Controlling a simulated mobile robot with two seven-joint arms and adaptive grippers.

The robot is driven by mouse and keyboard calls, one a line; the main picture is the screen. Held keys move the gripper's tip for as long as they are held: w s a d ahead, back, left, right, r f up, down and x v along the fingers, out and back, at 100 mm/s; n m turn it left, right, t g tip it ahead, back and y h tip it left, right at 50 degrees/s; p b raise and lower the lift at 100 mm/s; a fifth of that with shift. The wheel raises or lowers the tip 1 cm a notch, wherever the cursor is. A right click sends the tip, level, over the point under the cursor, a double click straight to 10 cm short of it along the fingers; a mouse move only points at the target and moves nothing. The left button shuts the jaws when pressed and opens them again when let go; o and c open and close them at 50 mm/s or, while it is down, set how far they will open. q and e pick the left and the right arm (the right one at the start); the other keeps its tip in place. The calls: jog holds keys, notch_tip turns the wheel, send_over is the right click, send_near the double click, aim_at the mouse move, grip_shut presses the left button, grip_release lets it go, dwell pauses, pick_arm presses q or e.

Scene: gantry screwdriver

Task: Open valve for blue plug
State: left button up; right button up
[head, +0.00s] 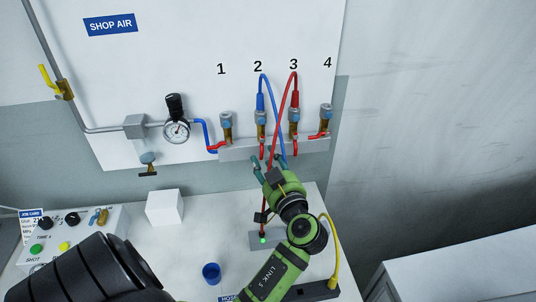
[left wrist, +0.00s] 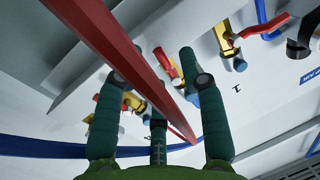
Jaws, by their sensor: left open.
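The blue plug (head: 261,103) sits upright in outlet 2 on the wall manifold. Its valve has a red lever (head: 262,151) hanging straight down below the outlet. My left gripper (head: 268,160) is open, with its teal fingers just below the manifold near that lever. I cannot tell if they touch it. In the left wrist view, the open left gripper (left wrist: 150,68) has red-levered valves (left wrist: 162,64) beyond its fingers. The red hose (left wrist: 115,62) cuts diagonally across the finger space and hides part of the view. My right gripper is not in view.
The red plug (head: 294,98) is in outlet 3, its lever also down. Levers at outlets 1 (head: 217,146) and 4 (head: 319,135) point left. The blue hose (head: 276,116) drops close behind my gripper. A white box (head: 164,207) and blue cup (head: 211,273) stand on the table.

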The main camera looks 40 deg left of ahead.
pick_arm(q)
jog(key=shift+w+a, duration=0.2)
jog(key=shift+a, duration=0.25)
grip_shut()
jog(key=b, duration=0.1)
jog(key=n+b, duration=0.1)
jog(key=shift+w+d+n+b, duration=0.2)
jog(key=shift+n+b, duration=0.1)
grip_release()
jog(key=shift+r, duration=0.2)
notch_tip(320, 180, up, 10)
jog(key=shift+f, duration=0.1)
dwell(0.5)
